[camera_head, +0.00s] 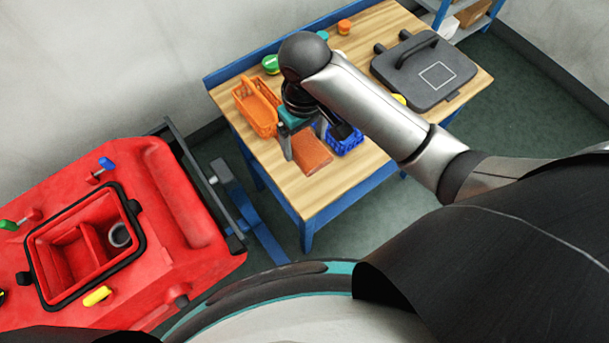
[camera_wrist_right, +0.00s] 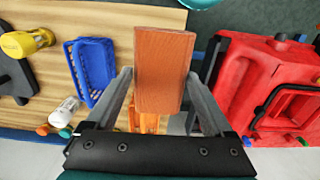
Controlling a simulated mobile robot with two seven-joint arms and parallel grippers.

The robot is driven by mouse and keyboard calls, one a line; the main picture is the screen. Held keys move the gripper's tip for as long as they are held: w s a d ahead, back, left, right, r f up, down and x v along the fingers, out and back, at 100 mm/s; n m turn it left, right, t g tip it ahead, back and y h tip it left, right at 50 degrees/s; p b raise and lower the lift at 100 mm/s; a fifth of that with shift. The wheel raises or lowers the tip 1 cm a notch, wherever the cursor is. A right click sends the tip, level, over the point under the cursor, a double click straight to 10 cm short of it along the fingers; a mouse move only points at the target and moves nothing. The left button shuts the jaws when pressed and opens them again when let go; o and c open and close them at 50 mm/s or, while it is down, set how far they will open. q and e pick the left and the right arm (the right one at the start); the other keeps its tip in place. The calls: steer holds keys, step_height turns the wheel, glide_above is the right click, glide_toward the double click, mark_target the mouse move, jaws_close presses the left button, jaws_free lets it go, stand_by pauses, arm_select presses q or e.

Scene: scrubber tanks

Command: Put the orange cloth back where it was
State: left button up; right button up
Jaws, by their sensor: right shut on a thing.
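The orange cloth (camera_head: 313,155) shows in the head view as a flat, folded brownish-orange slab over the front-left part of the wooden table. My right gripper (camera_head: 304,143) is shut on it, coming down from above. In the right wrist view the cloth (camera_wrist_right: 160,72) stands out between the two grey fingers of the right gripper (camera_wrist_right: 159,84). I cannot tell whether the cloth touches the tabletop. My left gripper is not in view.
On the table (camera_head: 340,189), an orange basket (camera_head: 252,112) is left of the gripper and a blue basket (camera_head: 349,143) right of it. A dark grey case (camera_head: 425,75) lies at the right. A red scrubber tank (camera_head: 170,200) with an open compartment (camera_head: 62,262) stands left.

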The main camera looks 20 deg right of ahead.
step_height(320, 180, down, 14)
steer(key=shift+f+b, duration=0.15)
steer(key=shift+b, duration=1)
steer(key=shift+f+b, duration=0.45)
steer(key=shift+f, duration=1.4)
steer(key=shift+f, duration=0.2)
steer(key=o, duration=1.1)
steer(key=shift+c, duration=0.2)
step_height(320, 180, up, 12)
steer(key=p, duration=0.2)
steer(key=shift+r+p, duration=0.2)
steer(key=shift+p, duration=0.1)
